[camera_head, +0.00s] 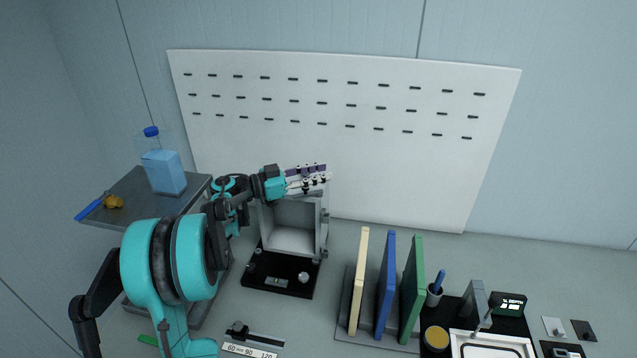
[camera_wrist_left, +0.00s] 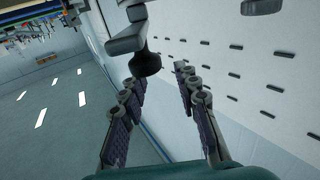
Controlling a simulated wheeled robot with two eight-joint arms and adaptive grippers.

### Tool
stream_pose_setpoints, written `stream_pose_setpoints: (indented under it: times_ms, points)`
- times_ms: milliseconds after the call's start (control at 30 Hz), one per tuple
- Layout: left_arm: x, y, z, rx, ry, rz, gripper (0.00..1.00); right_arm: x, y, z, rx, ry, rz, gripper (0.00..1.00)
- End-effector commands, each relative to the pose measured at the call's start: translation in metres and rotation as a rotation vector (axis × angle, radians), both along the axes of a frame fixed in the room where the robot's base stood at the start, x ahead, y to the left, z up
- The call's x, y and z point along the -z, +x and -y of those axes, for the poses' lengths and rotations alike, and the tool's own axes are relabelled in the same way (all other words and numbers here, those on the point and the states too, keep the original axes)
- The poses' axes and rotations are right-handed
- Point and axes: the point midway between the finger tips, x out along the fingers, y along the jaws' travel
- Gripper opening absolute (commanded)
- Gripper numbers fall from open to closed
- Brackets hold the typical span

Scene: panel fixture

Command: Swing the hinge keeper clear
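The panel fixture is a grey open-fronted box (camera_head: 292,239) on a black base (camera_head: 281,277). Small grey hinge parts (camera_head: 325,217) stand along its right edge; I cannot tell for sure which one is the keeper. My left gripper (camera_head: 322,179) is over the top of the box, with its fingers pointing right. In the left wrist view the fingers (camera_wrist_left: 158,84) are apart with nothing between their pads. A dark rounded knob (camera_wrist_left: 146,64) on a grey lever-like part (camera_wrist_left: 128,40) is just beyond the fingertips, near the left one; contact is unclear. My right gripper is out of view.
A white slotted board (camera_head: 400,150) stands behind. A grey side table (camera_head: 135,187) at left holds a blue-capped bottle (camera_head: 164,171). Upright cream, blue (camera_head: 385,285) and green panels stand right of the fixture, with a pen cup (camera_head: 433,295) beyond. Bench is clear between fixture and panels.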

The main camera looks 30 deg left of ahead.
Motion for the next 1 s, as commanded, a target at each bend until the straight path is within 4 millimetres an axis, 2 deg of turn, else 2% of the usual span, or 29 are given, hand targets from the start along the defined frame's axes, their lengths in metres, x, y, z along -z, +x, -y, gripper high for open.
stream_pose_setpoints:
  times_ms: [33,200,333,500,900,1000]
  points:
    - [-0.012,0.000,0.000,0.000,0.000,0.000,0.31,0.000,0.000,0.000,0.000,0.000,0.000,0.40]
    - [-0.044,0.000,0.000,0.000,0.000,0.000,0.31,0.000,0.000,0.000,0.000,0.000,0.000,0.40]
    - [-0.059,0.000,0.000,0.000,0.000,0.000,0.31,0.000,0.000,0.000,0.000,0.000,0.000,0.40]
    - [-0.065,0.000,0.000,0.000,0.000,0.000,0.31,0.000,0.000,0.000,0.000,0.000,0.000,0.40]
    - [-0.065,0.000,0.000,0.000,0.000,0.000,0.31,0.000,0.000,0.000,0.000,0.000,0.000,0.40]
    - [-0.074,0.002,0.004,-0.022,-0.004,0.027,0.31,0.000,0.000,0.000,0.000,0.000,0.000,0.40]
